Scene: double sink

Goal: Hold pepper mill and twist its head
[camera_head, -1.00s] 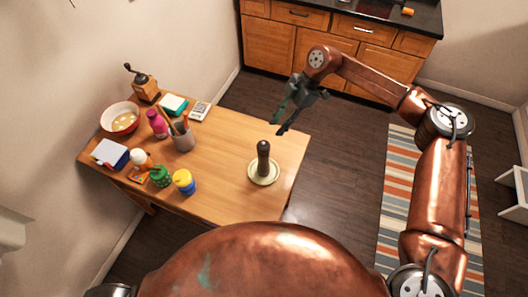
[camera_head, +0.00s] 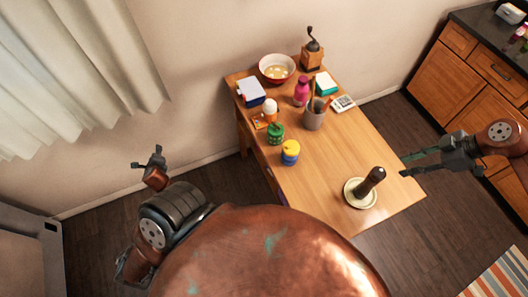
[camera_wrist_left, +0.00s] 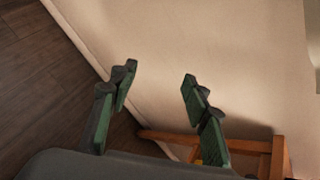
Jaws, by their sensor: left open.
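The dark brown pepper mill (camera_head: 370,182) stands on a cream round plate (camera_head: 350,199) near the right end of the wooden table. My right gripper (camera_head: 403,165) is beyond the table's right edge, to the right of the mill and apart from it. Its two fingers are spread and hold nothing. My left gripper (camera_head: 150,158) is left of the table, well away from the mill. In the left wrist view, the left gripper's green-padded fingers (camera_wrist_left: 155,95) are wide apart with nothing between them. The mill is not in that wrist view.
The wooden table (camera_head: 340,145) carries a bowl (camera_head: 277,68), a coffee grinder (camera_head: 312,50), a pink bottle (camera_head: 301,92), a utensil cup (camera_head: 313,119) and a yellow-lidded jar (camera_head: 290,152) toward its far end. Bare tabletop surrounds the plate. Wooden cabinets (camera_head: 448,75) stand at right.

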